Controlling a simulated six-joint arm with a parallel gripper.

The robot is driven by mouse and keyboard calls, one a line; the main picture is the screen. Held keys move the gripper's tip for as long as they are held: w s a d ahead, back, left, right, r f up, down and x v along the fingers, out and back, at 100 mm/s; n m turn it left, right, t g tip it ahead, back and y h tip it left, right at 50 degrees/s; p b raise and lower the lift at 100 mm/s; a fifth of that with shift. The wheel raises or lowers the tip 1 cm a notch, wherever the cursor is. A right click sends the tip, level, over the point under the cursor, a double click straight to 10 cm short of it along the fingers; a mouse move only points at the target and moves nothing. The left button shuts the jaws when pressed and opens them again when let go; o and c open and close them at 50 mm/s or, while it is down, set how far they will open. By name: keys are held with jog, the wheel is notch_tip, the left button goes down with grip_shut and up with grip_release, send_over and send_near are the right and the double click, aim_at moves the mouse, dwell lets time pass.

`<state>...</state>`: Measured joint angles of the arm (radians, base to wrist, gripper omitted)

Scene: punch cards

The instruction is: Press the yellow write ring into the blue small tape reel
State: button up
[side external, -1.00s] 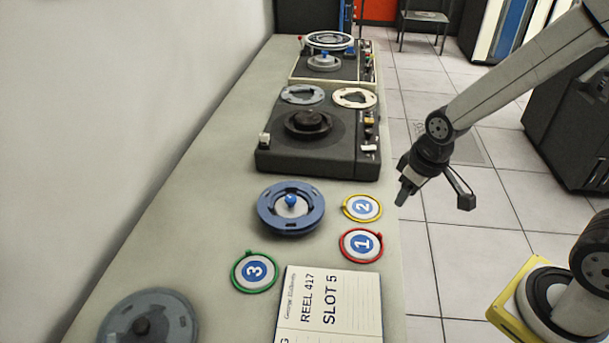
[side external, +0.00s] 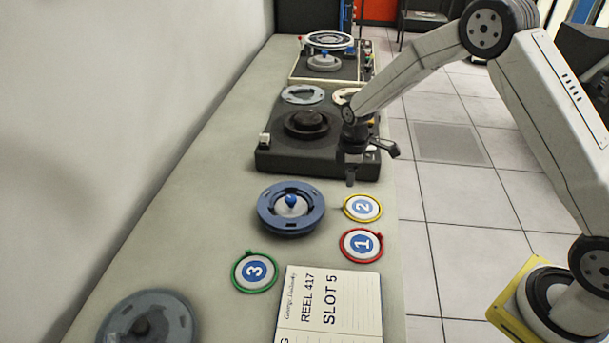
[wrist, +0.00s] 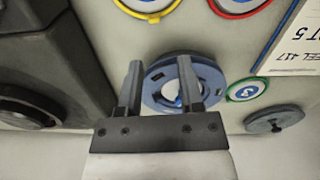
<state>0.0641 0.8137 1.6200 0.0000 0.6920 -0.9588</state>
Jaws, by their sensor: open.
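The yellow write ring (side external: 363,221) lies flat on the bench around a white disc with a blue 2. Part of it also shows at the top of the wrist view (wrist: 147,16). The blue small tape reel (side external: 267,214) lies to its left, with a pale hub and a blue knob in the middle. The reel also shows in the wrist view (wrist: 212,76), partly hidden behind the fingers. My gripper (side external: 372,167) is open and empty. It is above the bench's right edge, beyond the yellow ring, near the dark tape unit.
A red ring (side external: 361,260) and a green ring (side external: 255,290) lie nearer, beside an open notebook (side external: 315,318). A grey reel (side external: 175,317) is at the front left. The dark tape unit (side external: 320,163) and another behind it fill the far bench. The wall bounds the left.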

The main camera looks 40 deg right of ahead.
aim_at(344, 203)
jog(key=shift+w+d+f+n, duration=0.15)
jog(key=shift+w+f+n, duration=0.3)
jog(key=shift+f, duration=0.2)
jog(key=shift+f, duration=0.2)
jog(key=shift+f, duration=4.45)
grip_shut()
jog(key=shift+r, duration=0.15)
jog(key=shift+r, duration=2.85)
